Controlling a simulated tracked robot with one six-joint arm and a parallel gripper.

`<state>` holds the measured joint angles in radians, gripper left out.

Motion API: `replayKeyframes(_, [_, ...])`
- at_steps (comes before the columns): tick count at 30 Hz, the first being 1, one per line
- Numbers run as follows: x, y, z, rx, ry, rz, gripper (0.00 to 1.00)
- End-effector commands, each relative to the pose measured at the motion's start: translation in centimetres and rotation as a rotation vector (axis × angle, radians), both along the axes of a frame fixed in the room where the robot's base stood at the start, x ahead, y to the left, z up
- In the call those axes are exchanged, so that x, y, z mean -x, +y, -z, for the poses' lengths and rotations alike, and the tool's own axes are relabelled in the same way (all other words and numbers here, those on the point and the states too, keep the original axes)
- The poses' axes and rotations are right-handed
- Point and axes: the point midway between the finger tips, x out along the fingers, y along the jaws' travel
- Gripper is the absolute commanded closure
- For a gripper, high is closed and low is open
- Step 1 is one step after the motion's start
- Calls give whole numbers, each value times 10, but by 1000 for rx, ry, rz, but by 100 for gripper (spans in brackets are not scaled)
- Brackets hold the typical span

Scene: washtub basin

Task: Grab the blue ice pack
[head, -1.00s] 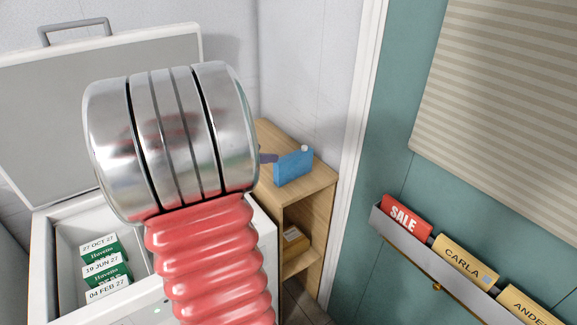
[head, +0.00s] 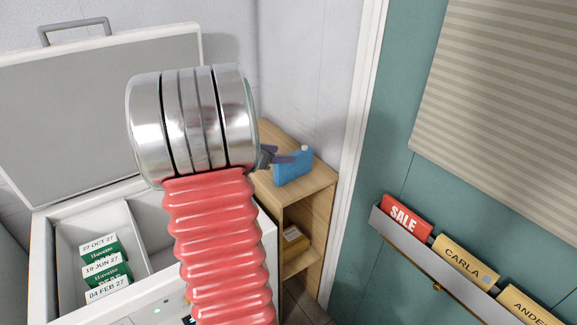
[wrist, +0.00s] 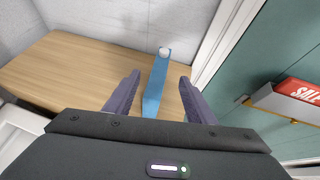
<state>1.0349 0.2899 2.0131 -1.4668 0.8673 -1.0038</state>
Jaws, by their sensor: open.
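The blue ice pack (head: 294,169) stands upright on the wooden shelf top, with a white cap at its upper corner. In the wrist view the ice pack (wrist: 156,86) shows edge-on between the two purple fingers of my gripper (wrist: 158,95). My gripper is open, with a gap on each side of the pack. The rest of my gripper is partly hidden behind my metal wrist.
The wooden shelf unit (head: 315,182) has a box (head: 293,238) on a lower shelf. An open white cooler (head: 40,260) with several labelled boxes stands at left. A white door frame (head: 357,130) and a wall rack (head: 420,240) with name cards are at right.

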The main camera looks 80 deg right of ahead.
Motion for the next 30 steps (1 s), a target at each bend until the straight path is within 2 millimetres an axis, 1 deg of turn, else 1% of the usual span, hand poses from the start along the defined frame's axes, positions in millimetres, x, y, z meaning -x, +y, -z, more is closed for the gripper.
replayKeyframes(5, [6, -10, 8, -2, 1, 2, 50])
replayKeyframes(9, [14, -25, 18, -2, 1, 2, 50])
replayKeyframes(14, [21, -37, 25, -1, 0, 2, 50])
replayKeyframes(30, [21, -39, 26, 0, 0, 0, 50])
